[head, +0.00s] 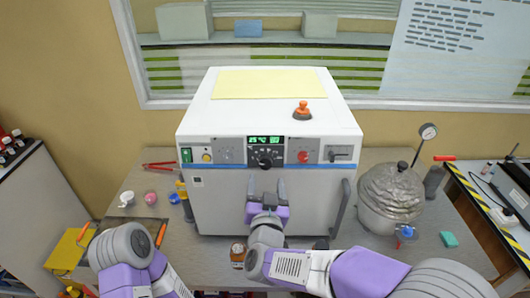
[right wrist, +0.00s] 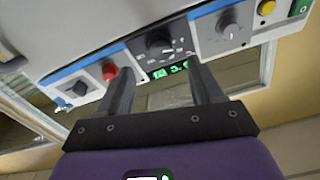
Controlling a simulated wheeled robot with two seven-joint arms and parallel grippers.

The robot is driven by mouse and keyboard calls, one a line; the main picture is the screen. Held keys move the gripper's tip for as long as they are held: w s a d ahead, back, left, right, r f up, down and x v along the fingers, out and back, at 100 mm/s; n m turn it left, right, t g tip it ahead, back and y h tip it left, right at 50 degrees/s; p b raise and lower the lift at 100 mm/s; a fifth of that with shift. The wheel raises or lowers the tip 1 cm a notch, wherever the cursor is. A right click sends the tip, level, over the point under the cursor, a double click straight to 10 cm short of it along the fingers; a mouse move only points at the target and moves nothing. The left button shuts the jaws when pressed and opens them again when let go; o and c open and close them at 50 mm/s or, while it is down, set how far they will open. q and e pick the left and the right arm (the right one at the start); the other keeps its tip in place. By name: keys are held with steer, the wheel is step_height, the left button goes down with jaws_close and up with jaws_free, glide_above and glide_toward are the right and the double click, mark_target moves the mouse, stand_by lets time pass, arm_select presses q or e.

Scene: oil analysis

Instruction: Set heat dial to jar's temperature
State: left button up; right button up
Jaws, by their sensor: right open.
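The white oven-like machine (head: 270,205) stands on the table in the head view. Its front panel carries a black dial (head: 265,158) below a green-lit display (head: 264,140), whose digits are too small to read surely. The dial also shows upside down in the right wrist view (right wrist: 160,44). My right gripper (head: 267,187) is open and empty in front of the machine, its fingertips just below the dial. In the right wrist view its fingers (right wrist: 160,76) point at the panel, with the dial between them and beyond. A small brown jar (head: 237,255) stands on the table before the machine; its label is unreadable.
A grey dial (right wrist: 230,27) and red knob (right wrist: 109,71) flank the black dial. An orange-handled object (head: 302,111) sits on the machine. A silver pot (head: 390,198) with a gauge stands at right. Red tongs (head: 158,164) and small cups lie left.

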mark_target(264, 166)
steer(key=shift+w, duration=3.4)
steer(key=shift+f, duration=0.1)
steer(key=c, duration=1.1)
steer(key=shift+o, duration=0.2)
steer(key=shift+f+m+h+b, duration=0.1)
steer(key=shift+m+h+b, duration=0.2)
steer(key=shift+m+b, duration=0.8)
steer(key=m+b, duration=0.1)
steer(key=m, duration=0.2)
steer(key=shift+a+h, duration=0.15)
steer(key=shift+h, duration=0.15)
steer(key=m+h+b, duration=0.1)
steer(key=m, duration=0.3)
steer(key=shift+g, duration=0.4)
steer(key=shift+a+r+m+h+b, duration=0.1)
steer(key=shift+m+h+b, duration=0.2)
steer(key=shift+m, duration=0.8)
steer(key=shift+r+m+h+b, duration=0.1)
steer(key=shift+m+b, duration=0.3)
steer(key=shift+m, duration=0.7)
steer(key=shift+g, duration=0.3)
